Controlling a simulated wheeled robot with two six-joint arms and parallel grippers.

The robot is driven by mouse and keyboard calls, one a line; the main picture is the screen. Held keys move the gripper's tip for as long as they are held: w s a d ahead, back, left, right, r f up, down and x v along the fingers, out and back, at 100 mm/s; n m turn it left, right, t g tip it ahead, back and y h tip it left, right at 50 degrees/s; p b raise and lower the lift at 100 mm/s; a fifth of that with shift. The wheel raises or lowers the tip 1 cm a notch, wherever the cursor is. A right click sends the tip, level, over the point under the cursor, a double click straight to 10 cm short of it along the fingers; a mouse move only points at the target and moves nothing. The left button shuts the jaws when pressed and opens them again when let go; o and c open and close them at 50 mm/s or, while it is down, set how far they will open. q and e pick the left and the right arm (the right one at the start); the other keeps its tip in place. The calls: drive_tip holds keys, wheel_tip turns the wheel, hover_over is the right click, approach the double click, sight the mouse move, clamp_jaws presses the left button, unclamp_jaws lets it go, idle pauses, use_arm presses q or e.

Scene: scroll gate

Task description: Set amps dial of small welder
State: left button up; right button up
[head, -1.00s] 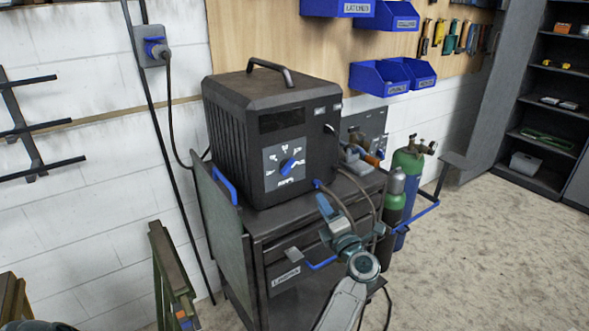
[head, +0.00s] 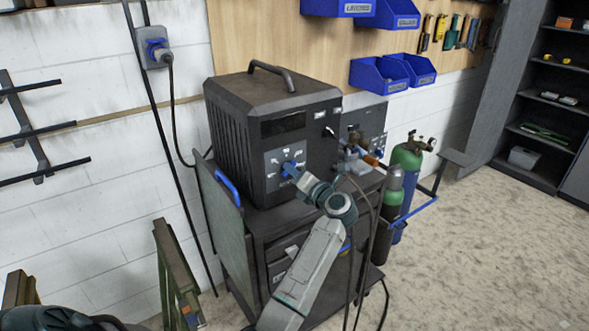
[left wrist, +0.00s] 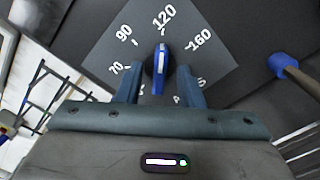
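The welder (head: 235,125) is a dark ribbed box with a top handle, standing on a cart. Its amps dial (head: 288,168) is a blue knob on a grey plate on the front. In the left wrist view the blue knob (left wrist: 161,62) has a white mark pointing at about 120; 70, 90 and 160 also show, and the lower labels are partly hidden. My left gripper (head: 299,174) is at the dial. In the left wrist view its open fingers (left wrist: 160,76) straddle the knob's lower part, with gaps on both sides. My right gripper is not in view.
The dark cart (head: 262,222) has a panel on its left side. Gas cylinders (head: 407,170) stand on the right. A blue cable plug (left wrist: 279,66) sits right of the dial plate. Blue bins (head: 379,75) hang on the wall. The floor at right is clear.

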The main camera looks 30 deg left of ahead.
use_arm(q)
drive_tip(key=shift+a, duration=0.25)
clamp_jaws()
drive_tip(key=m+p, duration=1)
drive_tip(key=shift+p, duration=0.4)
drive_tip(key=shift+f, duration=0.15)
